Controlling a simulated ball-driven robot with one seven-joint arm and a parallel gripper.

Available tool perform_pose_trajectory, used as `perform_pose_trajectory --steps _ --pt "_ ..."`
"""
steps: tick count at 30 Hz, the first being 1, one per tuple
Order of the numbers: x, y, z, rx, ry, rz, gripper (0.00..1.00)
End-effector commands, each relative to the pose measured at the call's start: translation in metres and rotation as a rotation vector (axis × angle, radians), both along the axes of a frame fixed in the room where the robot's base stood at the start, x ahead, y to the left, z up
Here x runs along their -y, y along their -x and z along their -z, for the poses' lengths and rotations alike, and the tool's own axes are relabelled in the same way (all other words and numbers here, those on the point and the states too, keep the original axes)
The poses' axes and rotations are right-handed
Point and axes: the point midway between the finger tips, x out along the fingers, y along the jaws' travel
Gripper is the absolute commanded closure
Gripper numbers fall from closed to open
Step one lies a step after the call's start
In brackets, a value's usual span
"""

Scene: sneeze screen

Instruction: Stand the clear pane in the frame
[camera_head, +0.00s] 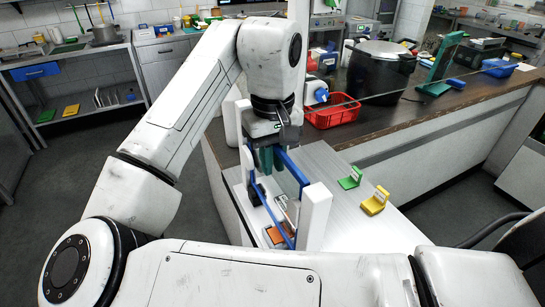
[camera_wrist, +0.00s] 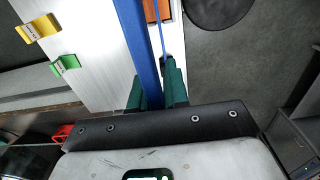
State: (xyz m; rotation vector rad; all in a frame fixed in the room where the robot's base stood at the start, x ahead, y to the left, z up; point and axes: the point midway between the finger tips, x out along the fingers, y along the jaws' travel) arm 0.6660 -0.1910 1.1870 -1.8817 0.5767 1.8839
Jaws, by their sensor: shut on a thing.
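The clear pane has blue edges (camera_head: 270,215) and stands roughly upright below my wrist in the head view. My gripper (camera_head: 267,157) has green fingers and is shut on the pane near its top. In the wrist view the blue edge (camera_wrist: 136,45) runs between the green fingers of my gripper (camera_wrist: 156,92). A white post (camera_head: 315,217) of the frame stands close to the pane's near right side. Another white post (camera_head: 244,135) shows behind my gripper. Whether the pane's lower edge sits in a slot is hidden.
A green holder (camera_head: 350,178) and a yellow holder (camera_head: 375,201) stand on the white counter (camera_head: 400,235) to the right. An orange piece (camera_head: 277,235) lies by the pane's foot. A red basket (camera_head: 332,112) and a black pot (camera_head: 380,72) stand on the dark counter behind.

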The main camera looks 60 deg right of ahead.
Motion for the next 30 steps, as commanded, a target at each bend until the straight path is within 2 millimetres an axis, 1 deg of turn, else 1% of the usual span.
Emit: perform_pose_trajectory --steps 30 --pt "0.0000 -0.0001 -0.0068 0.001 0.001 -0.001 1.00"
